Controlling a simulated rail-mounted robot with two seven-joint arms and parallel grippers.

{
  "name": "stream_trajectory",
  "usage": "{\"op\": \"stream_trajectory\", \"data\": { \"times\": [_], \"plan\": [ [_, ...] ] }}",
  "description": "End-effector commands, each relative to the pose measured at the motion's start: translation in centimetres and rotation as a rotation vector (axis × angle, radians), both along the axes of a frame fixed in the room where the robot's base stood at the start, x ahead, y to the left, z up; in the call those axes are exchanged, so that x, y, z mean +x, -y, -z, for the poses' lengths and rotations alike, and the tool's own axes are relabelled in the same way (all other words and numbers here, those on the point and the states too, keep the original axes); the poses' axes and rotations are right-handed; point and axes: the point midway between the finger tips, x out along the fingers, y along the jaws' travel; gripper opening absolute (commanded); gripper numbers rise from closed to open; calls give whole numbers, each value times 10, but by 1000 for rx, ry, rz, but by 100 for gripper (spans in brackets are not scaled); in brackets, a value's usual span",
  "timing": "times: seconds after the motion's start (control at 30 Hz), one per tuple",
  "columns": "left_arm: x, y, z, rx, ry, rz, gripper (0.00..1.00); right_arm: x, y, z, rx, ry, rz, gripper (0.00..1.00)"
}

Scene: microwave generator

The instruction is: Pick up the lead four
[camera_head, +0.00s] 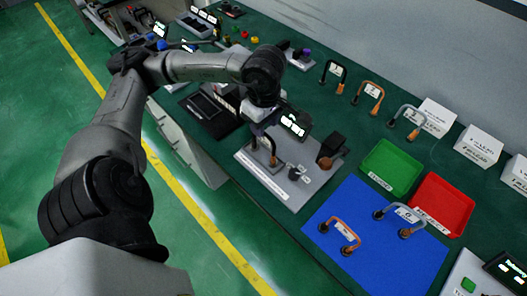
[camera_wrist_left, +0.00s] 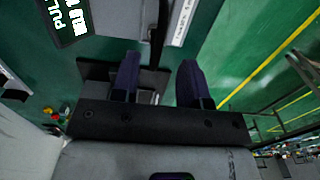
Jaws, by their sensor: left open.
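Several U-shaped leads with small white tags are in the head view; their numbers are too small to read, so I cannot tell which is lead four. One dark lead with a copper-coloured part (camera_head: 273,158) stands on the grey test fixture (camera_head: 302,203). My left gripper (camera_head: 258,130) is just above or beside it, partly hidden by its own wrist. In the left wrist view the dark fingers (camera_wrist_left: 158,80) are apart, with a dark upright strip between or beyond them. Black (camera_head: 343,74), orange (camera_head: 379,93) and grey (camera_head: 394,117) leads stand at the back. A copper (camera_head: 345,226) and a grey lead (camera_head: 385,209) are on the blue mat (camera_head: 385,258).
A green tray (camera_head: 391,169) and a red tray (camera_head: 442,204) lie right of the fixture. White labelled boxes (camera_head: 478,147) line the back wall. A small lit display (camera_head: 294,124) stands close to my left gripper. The table's front edge runs below the fixture.

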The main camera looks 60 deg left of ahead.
Motion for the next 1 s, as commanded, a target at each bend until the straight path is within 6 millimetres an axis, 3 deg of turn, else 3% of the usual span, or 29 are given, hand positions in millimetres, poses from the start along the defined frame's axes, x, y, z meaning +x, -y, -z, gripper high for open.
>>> {"op": "stream_trajectory", "data": {
  "times": [0.5,0.83,1.0],
  "plan": [
    [1,-5,50,1,0,0,41,0,1,12,-5,1,-4,43],
    [1,-5,53,0,1,0,41,0,0,12,0,1,0,43],
    [1,-5,53,0,1,0,26,0,-1,12,4,1,2,43]
  ]
}}
